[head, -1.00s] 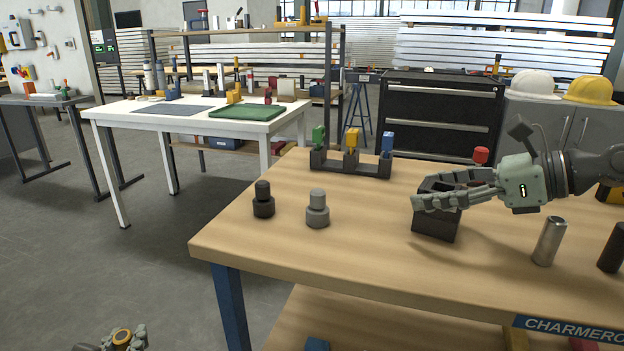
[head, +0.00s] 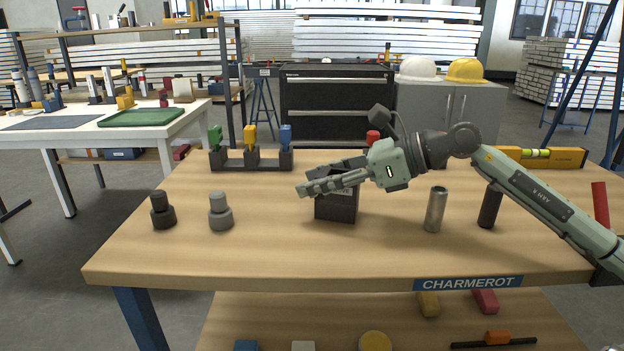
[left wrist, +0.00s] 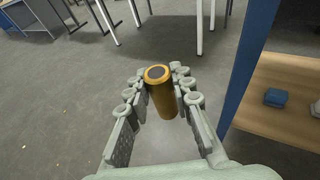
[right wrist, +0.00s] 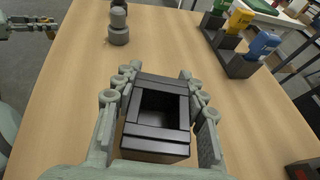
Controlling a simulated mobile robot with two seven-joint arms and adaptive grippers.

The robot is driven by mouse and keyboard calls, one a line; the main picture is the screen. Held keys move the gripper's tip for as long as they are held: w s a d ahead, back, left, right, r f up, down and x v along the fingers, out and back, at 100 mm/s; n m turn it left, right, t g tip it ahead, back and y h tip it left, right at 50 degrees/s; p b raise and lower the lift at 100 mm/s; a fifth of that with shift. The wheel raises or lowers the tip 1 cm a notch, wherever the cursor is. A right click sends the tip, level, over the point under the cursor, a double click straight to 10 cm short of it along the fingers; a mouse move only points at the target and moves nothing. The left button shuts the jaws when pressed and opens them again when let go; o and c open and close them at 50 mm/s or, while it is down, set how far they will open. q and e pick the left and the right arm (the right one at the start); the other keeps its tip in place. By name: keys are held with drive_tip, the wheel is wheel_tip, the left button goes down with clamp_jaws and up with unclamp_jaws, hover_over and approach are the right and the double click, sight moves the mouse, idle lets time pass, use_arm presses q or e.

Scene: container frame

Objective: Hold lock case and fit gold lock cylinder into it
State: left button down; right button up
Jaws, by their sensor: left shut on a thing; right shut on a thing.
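The lock case is a dark open-topped box (head: 337,207) on the wooden table. My right gripper (head: 322,182) is shut on it, with fingers along two opposite sides. In the right wrist view the case (right wrist: 155,134) shows its empty square opening between the fingers (right wrist: 156,80). The gold lock cylinder (left wrist: 163,100) is gripped between the fingers of my left gripper (left wrist: 160,78), over the floor beside the table. The left gripper also shows at the top left of the right wrist view (right wrist: 42,27), away from the case. It is outside the head view.
A black peg (head: 163,214) and a grey peg (head: 220,214) stand on the left of the table. A rack (head: 252,162) with green, yellow and blue pieces stands behind. A silver cylinder (head: 435,212) and a dark cylinder (head: 490,206) stand right of the case. The front middle is clear.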

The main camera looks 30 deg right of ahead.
idle(0.5)
use_arm(q)
drive_tip(key=w+d+r+m+h, duration=0.2)
drive_tip(key=w+d+r, duration=0.4)
drive_tip(key=w+r, duration=0.3)
drive_tip(key=w+d+r+m+h, duration=0.1)
drive_tip(key=w+d+r+h, duration=0.1)
drive_tip(key=w+d+r, duration=0.55)
drive_tip(key=w+d+r+m+g+h, duration=0.2)
drive_tip(key=d+r+m+h, duration=0.15)
drive_tip(key=d+r, duration=0.8)
drive_tip(key=s+d+r+m+g+h, duration=0.1)
drive_tip(key=s+d+m+g+h, duration=0.1)
drive_tip(key=s+d, duration=0.3)
drive_tip(key=s+d+m+g+h, duration=0.1)
drive_tip(key=s+d, duration=0.5)
drive_tip(key=d, duration=0.6)
drive_tip(key=s+d+r+m+g+h, duration=0.1)
drive_tip(key=s+d+m+g+h, duration=0.1)
drive_tip(key=s+d, duration=0.3)
drive_tip(key=d+m+g, duration=0.1)
drive_tip(key=d, duration=0.2)
drive_tip(key=shift+s+d+r+h, duration=0.25)
drive_tip(key=shift+s+r+h, duration=0.05)
drive_tip(key=shift+h, duration=0.05)
